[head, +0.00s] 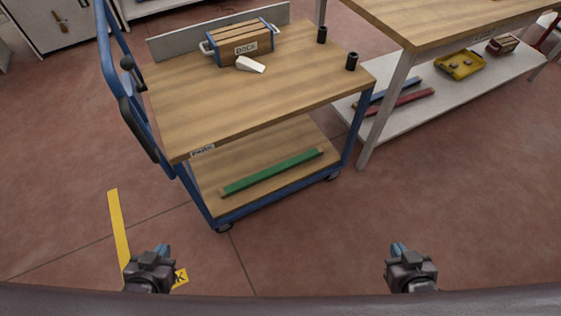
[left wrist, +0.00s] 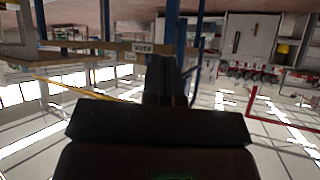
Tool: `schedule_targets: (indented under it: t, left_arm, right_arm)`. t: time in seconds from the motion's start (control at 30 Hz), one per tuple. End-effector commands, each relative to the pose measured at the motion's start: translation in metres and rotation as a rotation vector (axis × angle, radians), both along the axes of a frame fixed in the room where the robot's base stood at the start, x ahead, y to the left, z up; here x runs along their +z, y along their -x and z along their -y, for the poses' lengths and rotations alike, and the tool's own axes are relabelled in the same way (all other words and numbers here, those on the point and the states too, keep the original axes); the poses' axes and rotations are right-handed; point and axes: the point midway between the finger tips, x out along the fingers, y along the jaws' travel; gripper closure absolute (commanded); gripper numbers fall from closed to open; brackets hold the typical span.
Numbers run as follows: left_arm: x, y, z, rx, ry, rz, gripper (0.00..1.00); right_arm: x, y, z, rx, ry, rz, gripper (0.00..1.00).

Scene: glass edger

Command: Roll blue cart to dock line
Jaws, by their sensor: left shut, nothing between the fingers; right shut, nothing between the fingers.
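The blue cart (head: 180,172) stands ahead of me, with a wooden top and a wooden lower shelf. Its blue push handle (head: 106,60) rises at the left end. A yellow floor line (head: 117,225) lies to the left of the cart, with a yellow lettered mark (head: 181,277) partly hidden by my left gripper. My left gripper (head: 162,251) is shut and empty, short of the cart. My right gripper (head: 399,250) is shut and empty over bare floor. In the left wrist view, dark gripper parts (left wrist: 165,80) fill the middle, and the cart's relation to them is unclear.
A wooden box (head: 229,47), a white wedge (head: 250,64) and two black cups (head: 352,61) sit on the cart top. A green bar (head: 270,172) lies on its lower shelf. A workbench (head: 420,25) stands close on the right. Floor at front right is clear.

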Motion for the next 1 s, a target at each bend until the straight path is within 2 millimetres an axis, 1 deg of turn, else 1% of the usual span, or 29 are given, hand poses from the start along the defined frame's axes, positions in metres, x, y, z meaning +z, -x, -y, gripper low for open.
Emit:
schedule_targets:
  t: [0.2, 0.47, 0.5, 0.57, 0.7, 0.8, 0.87, 0.93, 0.97, 1.0]
  left_arm:
    - [0.001, -0.001, 0.000, 0.000, 0.000, 0.003, 1.00]
    - [0.001, -0.001, 0.000, 0.000, 0.000, 0.003, 1.00]
    - [0.001, -0.001, 0.000, 0.000, 0.000, 0.003, 0.98]
    - [0.001, -0.001, 0.000, 0.000, 0.000, 0.003, 0.89]
    - [0.001, -0.001, 0.000, 0.000, 0.000, 0.004, 0.68]
    - [0.003, -0.003, 0.001, 0.000, 0.003, 0.008, 0.54]
    - [0.004, -0.010, 0.003, -0.004, 0.004, 0.020, 0.54]
    - [0.007, -0.024, 0.007, -0.007, 0.010, 0.043, 0.54]
    - [0.009, -0.033, 0.008, -0.007, 0.013, 0.059, 0.54]
    - [0.013, -0.047, 0.009, -0.002, 0.017, 0.084, 0.54]
  right_arm:
    - [-0.002, 0.006, 0.001, -0.004, 0.000, -0.011, 1.00]
    - [-0.002, 0.004, 0.001, -0.003, 0.001, -0.008, 1.00]
    - [-0.001, 0.003, 0.001, -0.002, 0.000, -0.007, 1.00]
    - [-0.001, 0.002, 0.001, -0.002, 0.000, -0.005, 1.00]
    - [0.000, 0.000, 0.000, 0.000, 0.000, 0.000, 1.00]
    - [0.000, -0.001, 0.000, 0.000, 0.000, 0.002, 1.00]
    - [-0.001, -0.002, 0.000, 0.001, -0.001, 0.002, 1.00]
    - [-0.005, -0.001, 0.000, 0.002, 0.000, -0.003, 1.00]
    - [-0.008, 0.000, 0.000, 0.002, 0.000, -0.006, 1.00]
    - [-0.011, 0.001, -0.001, 0.002, 0.000, -0.011, 1.00]
